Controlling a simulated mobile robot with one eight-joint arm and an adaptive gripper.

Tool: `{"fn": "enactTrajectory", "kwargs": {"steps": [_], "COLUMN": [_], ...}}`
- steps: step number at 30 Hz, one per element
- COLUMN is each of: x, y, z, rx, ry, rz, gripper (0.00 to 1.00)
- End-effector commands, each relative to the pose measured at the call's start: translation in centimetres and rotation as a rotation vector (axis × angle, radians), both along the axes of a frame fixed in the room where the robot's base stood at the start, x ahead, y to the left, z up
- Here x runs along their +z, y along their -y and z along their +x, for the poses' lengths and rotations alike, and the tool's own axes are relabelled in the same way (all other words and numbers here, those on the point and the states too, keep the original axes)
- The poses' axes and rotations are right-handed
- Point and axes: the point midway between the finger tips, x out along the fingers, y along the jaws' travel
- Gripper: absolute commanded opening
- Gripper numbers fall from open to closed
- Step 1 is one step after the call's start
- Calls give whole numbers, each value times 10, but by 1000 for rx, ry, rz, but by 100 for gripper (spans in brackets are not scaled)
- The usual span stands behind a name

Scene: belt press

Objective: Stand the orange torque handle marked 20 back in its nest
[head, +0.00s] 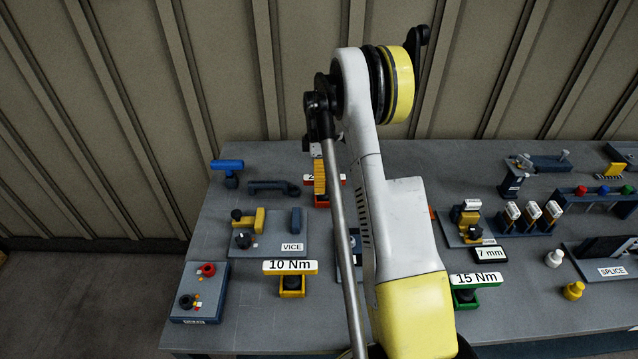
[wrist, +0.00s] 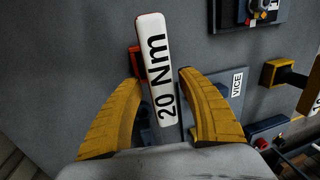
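The torque handle marked 20 Nm (wrist: 162,75) shows in the wrist view as a long white-topped bar between my two yellow fingers. My gripper (wrist: 160,78) has its fingers spread, one on each side of the bar, with narrow gaps showing. In the head view a yellow finger of my gripper (head: 320,177) covers the middle of the handle's label (head: 309,180). An orange-red holder (head: 321,201), which looks like its nest, shows just below the label. It also shows at the bar's left in the wrist view (wrist: 136,62). Whether the handle is fully seated is hidden.
The 10 Nm handle (head: 290,267) stands in a yellow nest and the 15 Nm handle (head: 476,279) in a green one. The vice plate (head: 285,222) and control box (head: 200,292) are at left. My arm hides the middle of the table.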

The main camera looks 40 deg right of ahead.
Motion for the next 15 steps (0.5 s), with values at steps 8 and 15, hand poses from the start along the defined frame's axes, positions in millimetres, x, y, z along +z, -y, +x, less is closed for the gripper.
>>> {"fn": "enactTrajectory", "kwargs": {"steps": [8,15], "x": [5,48], "y": [1,5], "z": [1,7], "rx": [0,0], "ry": [0,0], "rz": [0,0], "gripper": [46,46]}}
